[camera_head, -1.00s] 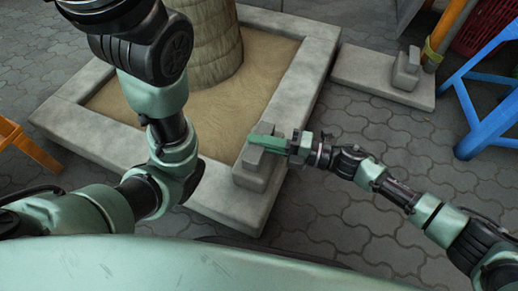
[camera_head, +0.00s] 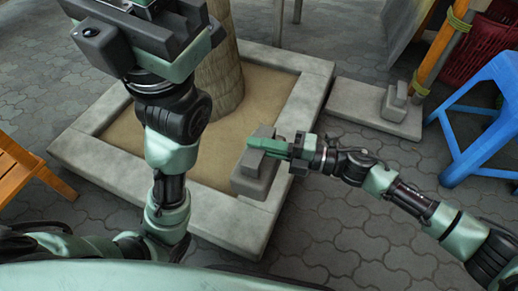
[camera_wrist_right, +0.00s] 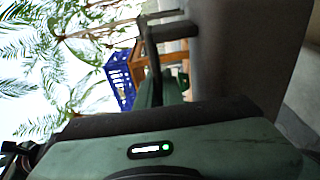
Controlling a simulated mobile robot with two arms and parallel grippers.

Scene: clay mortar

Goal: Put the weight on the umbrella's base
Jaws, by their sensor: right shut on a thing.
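A grey block-shaped weight (camera_head: 255,182) with a raised handle shows over the near corner of the stone planter border. My right gripper (camera_head: 268,146) is shut on its handle. I cannot tell whether the weight touches the border or hangs just above it. A similar grey weight (camera_head: 394,104) stands on a flat concrete slab (camera_head: 350,104) at the right. An orange pole (camera_head: 440,52) with yellow-green rope rises at the slab's right end. The umbrella canopy is out of view. My left gripper's hand (camera_head: 140,35) is at the top left, its fingers cut off by the frame.
The stone planter border (camera_head: 100,165) surrounds sand and a tree trunk (camera_head: 220,75). A blue plastic stool (camera_head: 490,120) and a red crate (camera_head: 480,50) are at the right. An orange wooden seat (camera_head: 30,165) is at the left. Paving between planter and slab is clear.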

